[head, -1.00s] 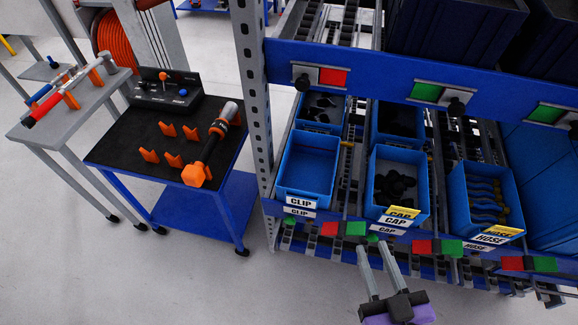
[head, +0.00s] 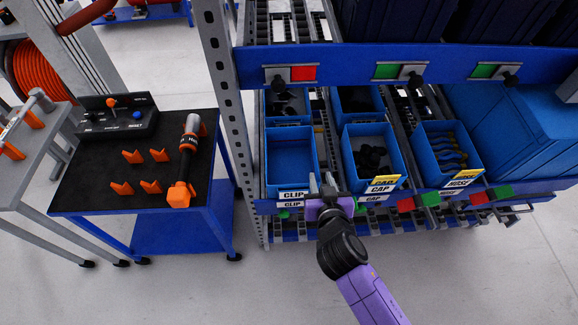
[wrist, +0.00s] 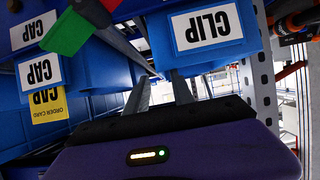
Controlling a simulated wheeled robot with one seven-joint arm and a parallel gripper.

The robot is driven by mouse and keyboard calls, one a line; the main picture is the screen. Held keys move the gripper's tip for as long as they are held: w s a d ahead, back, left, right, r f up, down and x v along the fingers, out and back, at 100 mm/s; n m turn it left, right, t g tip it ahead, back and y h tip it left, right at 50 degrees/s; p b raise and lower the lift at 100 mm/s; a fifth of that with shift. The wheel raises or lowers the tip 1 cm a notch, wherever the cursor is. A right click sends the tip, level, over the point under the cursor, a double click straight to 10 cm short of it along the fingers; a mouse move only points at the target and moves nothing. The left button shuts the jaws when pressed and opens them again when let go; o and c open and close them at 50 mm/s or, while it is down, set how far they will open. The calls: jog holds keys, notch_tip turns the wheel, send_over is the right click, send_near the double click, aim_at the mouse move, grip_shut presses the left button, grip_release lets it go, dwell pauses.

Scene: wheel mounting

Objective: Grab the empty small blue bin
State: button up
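The empty small blue bin (head: 291,153) sits on the rack's lower level at the left, with a white CLIP label on its front. Its interior shows bare. In the wrist view its front (wrist: 207,50) and CLIP label appear upside down at the top. My gripper (head: 321,182) is at the bin's front right corner, fingers pointing towards the rack. In the wrist view the fingers (wrist: 160,92) are apart with nothing held between them, just below the bin's label in the picture. Whether a finger touches the bin cannot be told.
The CAP bin (head: 392,145) with black parts stands close to the right, then the HOSE bin (head: 474,145). Another bin (head: 288,112) with dark parts is behind the CLIP bin. A rack upright (head: 226,95) is left of it. A black-topped cart (head: 95,185) stands farther left.

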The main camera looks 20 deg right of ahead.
aim_at(316, 164)
jog(key=shift+p+x, duration=0.4)
jog(key=shift+x, duration=3.85)
grip_shut()
jog(key=shift+r, duration=0.1)
